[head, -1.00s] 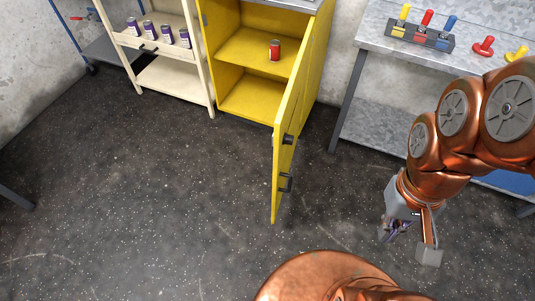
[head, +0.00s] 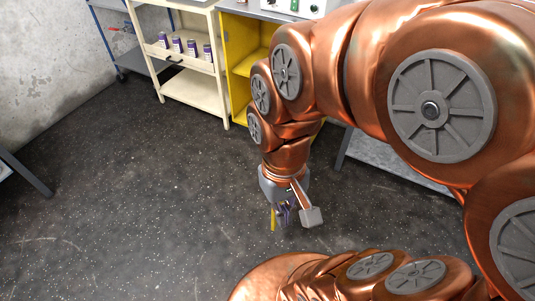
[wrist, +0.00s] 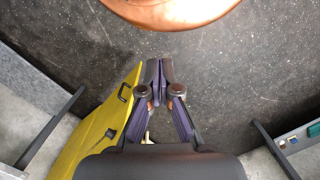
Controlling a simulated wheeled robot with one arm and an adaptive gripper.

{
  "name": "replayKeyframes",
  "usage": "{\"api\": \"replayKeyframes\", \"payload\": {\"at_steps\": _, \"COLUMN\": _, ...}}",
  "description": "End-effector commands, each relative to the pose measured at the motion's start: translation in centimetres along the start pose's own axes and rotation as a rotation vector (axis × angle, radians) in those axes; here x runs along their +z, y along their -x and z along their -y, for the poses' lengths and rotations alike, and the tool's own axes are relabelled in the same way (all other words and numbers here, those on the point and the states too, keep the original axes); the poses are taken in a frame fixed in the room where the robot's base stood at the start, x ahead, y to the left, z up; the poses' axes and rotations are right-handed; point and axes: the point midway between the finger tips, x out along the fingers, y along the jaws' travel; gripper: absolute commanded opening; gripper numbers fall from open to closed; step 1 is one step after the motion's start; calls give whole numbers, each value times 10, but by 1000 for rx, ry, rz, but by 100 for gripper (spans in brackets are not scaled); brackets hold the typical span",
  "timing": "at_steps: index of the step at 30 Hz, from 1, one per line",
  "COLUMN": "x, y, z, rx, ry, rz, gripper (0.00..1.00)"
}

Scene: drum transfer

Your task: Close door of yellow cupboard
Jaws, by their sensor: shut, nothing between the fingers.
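The yellow cupboard (head: 240,62) stands at the back in the head view, mostly hidden behind my arm. Its interior shows, so it is open. The yellow door (wrist: 95,130) is swung out and shows on the left in the wrist view, with two dark handles on its face. My gripper (head: 287,216) is shut and empty, pointing down near the door's free edge. In the wrist view the fingertips (wrist: 160,64) are together, just right of the door. I cannot tell whether they touch it.
A cream shelf cart (head: 190,83) with several purple cans (head: 177,45) stands left of the cupboard. A grey workbench (head: 395,163) is behind my arm on the right. The speckled floor (head: 130,190) at left is clear.

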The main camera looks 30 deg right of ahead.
Motion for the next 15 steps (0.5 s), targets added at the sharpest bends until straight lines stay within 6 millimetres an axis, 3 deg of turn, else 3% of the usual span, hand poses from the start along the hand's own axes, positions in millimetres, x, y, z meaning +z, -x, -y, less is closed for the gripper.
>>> {"api": "replayKeyframes", "payload": {"at_steps": 1, "x": -12, "y": -13, "z": 0, "rx": -27, "ry": -67, "rz": 0, "gripper": 0}}
{"api": "replayKeyframes", "payload": {"at_steps": 8, "x": -82, "y": -44, "z": -2, "rx": -215, "ry": -505, "rz": 13, "gripper": 0}}
{"api": "replayKeyframes", "payload": {"at_steps": 15, "x": -161, "y": -73, "z": -38, "rx": -444, "ry": -1005, "rz": 58, "gripper": 0}}
